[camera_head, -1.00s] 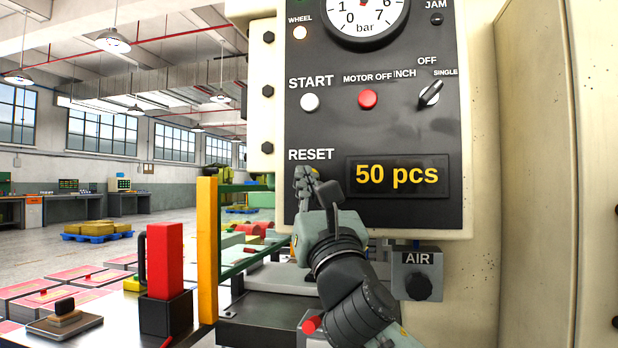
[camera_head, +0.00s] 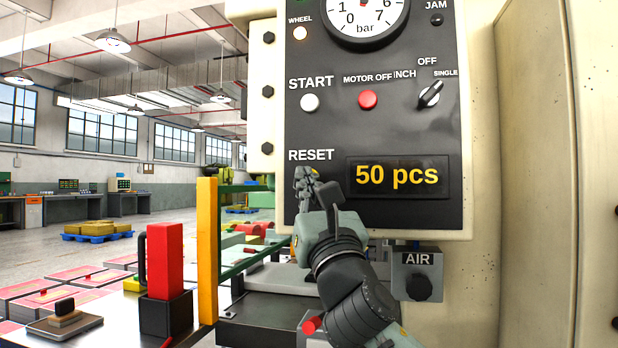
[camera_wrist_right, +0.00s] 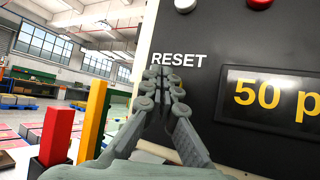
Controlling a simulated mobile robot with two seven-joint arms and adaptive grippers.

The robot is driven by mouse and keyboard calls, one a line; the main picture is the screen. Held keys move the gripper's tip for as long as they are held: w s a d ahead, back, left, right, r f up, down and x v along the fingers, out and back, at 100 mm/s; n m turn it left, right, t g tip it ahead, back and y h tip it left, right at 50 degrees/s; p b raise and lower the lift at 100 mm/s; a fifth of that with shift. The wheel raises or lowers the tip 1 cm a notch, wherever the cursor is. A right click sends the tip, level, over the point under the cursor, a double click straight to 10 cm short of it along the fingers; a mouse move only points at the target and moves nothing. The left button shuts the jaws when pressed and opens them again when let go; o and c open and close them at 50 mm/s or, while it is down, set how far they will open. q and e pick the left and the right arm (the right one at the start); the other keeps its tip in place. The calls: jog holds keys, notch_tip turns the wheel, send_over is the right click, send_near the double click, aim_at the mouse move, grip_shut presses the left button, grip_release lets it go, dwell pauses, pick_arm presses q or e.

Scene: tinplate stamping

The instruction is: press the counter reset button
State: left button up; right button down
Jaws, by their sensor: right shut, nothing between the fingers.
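The black control panel (camera_head: 410,130) fills the middle of the head view. The word RESET (camera_head: 311,155) is printed at its lower left, left of a counter display (camera_head: 398,176) that reads 50 pcs. My right gripper (camera_head: 305,176) is shut and empty, its fingertips just below the RESET label. In the right wrist view the shut fingers (camera_wrist_right: 163,75) lie right under the same label. The reset button itself is hidden behind the fingers, and I cannot tell whether they touch it. My left gripper is not in view.
Above are a white START button (camera_head: 310,102), a red MOTOR OFF button (camera_head: 368,99) and a selector knob (camera_head: 430,94). An AIR regulator (camera_head: 418,272) hangs below the panel. A yellow post (camera_head: 207,245) and a red block (camera_head: 165,260) stand at left.

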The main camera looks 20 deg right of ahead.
jog(key=shift+w+d, duration=0.25)
jog(key=shift+w+d, duration=0.3)
jog(key=shift+w, duration=0.15)
dwell(0.8)
jog(key=shift+a, duration=0.1)
jog(key=shift+s+a+p, duration=0.45)
jog(key=shift+s+p, duration=0.1)
jog(key=shift+s, duration=0.2)
jog(key=shift+s+a+p, duration=0.45)
jog(key=shift+s+a, duration=0.25)
jog(key=shift+s, duration=0.35)
jog(key=shift+s+a+p, duration=0.4)
jog(key=shift+s+a, duration=0.3)
jog(key=shift+s, duration=0.35)
